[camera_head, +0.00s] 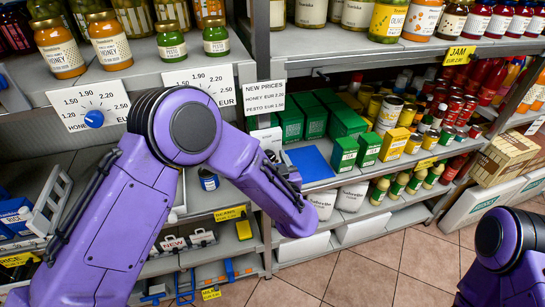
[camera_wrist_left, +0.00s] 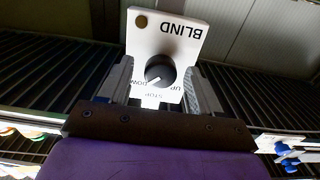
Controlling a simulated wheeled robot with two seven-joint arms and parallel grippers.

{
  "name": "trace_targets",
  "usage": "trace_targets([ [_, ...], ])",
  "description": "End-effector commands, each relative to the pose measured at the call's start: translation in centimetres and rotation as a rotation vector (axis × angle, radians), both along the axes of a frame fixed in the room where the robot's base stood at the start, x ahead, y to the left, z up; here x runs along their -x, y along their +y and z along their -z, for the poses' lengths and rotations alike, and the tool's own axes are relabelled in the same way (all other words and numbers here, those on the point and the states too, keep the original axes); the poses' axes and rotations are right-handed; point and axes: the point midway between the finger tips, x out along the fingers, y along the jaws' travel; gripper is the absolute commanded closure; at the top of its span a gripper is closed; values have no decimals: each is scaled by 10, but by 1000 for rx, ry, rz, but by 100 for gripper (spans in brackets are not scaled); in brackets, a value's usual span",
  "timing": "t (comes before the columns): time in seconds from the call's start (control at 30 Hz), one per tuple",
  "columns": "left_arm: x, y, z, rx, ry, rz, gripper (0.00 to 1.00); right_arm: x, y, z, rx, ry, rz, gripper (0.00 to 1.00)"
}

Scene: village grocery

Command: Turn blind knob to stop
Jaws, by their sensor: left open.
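The blind knob (camera_wrist_left: 160,72) is a round dark knob with a white pointer line on a white plate (camera_wrist_left: 165,35), which reads upside down in the left wrist view. The plate carries BLIND, with UP, STOP and DOWN around the knob. The pointer slants to the picture's lower left, towards DOWN, away from STOP. My left gripper (camera_wrist_left: 160,84) is open, one finger on each side of the knob; I cannot tell whether they touch it. In the head view my left arm is bent across the shelves and I cannot make out its fingers or the blind knob. My right gripper is out of view.
A honey price dial with a blue knob (camera_head: 93,118) is on the shelf edge left of my arm. A NEW PRICES card (camera_head: 265,97) hangs behind it. Jars, boxes and cans fill the shelves close around. The tiled floor (camera_head: 370,270) is clear at lower right.

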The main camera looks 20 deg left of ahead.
Motion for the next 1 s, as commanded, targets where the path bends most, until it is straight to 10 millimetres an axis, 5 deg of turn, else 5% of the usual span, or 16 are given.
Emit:
trace_targets([
  [0.27,-3,2,1,-1,1,1,37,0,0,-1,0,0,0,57],
  [0.47,-3,2,1,-1,1,2,93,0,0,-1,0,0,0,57],
  [1.0,-4,1,2,125,-86,4,93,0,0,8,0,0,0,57],
])
